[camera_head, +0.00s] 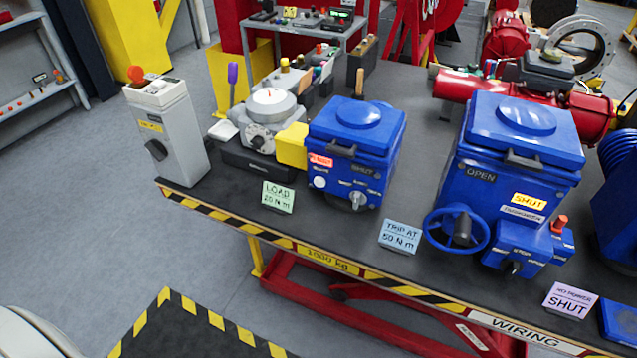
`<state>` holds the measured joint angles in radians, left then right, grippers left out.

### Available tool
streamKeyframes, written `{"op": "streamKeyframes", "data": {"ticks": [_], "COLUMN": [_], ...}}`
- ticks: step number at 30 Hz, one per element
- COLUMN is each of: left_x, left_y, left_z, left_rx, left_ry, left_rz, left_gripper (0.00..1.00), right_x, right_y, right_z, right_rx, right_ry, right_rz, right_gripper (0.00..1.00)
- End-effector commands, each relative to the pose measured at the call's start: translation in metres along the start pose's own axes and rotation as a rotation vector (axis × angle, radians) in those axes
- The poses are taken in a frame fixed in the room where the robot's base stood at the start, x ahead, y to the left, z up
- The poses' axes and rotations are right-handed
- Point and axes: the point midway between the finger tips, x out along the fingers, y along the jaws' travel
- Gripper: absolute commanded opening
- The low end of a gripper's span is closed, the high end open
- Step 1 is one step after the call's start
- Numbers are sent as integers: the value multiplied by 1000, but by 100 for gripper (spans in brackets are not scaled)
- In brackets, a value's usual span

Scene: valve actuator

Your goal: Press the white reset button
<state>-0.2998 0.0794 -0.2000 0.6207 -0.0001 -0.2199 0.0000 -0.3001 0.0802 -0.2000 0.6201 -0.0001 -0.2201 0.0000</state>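A smaller blue actuator box (355,150) stands on the dark bench (330,225), left of a larger blue one. Its front carries a lit red label (321,160). Below that label is a small round white button (319,182). To its right are a pale plate and a grey knob (357,199). Whether the white button is pressed is too small to tell. Nothing touches the box's front. Neither of my grippers is in view.
A larger blue actuator (512,165) with a handwheel (456,231) stands right. A grey pedestal (165,128) with a red knob, a round dial gauge (271,105) and a yellow block (292,145) are left. Signs (278,197) (400,236) line the front edge.

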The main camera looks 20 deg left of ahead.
Motion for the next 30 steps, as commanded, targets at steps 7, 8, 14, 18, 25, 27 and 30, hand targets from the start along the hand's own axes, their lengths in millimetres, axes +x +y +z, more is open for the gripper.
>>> {"op": "streamKeyframes", "data": {"ticks": [7, 8, 14, 18, 25, 27, 30], "left_x": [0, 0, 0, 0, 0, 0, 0], "left_y": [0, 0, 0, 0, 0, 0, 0], "left_z": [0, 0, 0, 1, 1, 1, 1], "left_rx": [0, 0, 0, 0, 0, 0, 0], "left_ry": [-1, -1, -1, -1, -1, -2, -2], "left_rz": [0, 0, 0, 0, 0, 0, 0], "left_gripper": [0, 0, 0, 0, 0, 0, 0], "right_x": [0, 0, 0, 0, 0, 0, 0], "right_y": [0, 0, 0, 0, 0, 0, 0], "right_z": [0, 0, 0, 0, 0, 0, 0], "right_rx": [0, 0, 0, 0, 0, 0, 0], "right_ry": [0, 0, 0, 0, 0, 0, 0], "right_rz": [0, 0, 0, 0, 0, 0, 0], "right_gripper": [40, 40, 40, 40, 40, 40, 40]}}
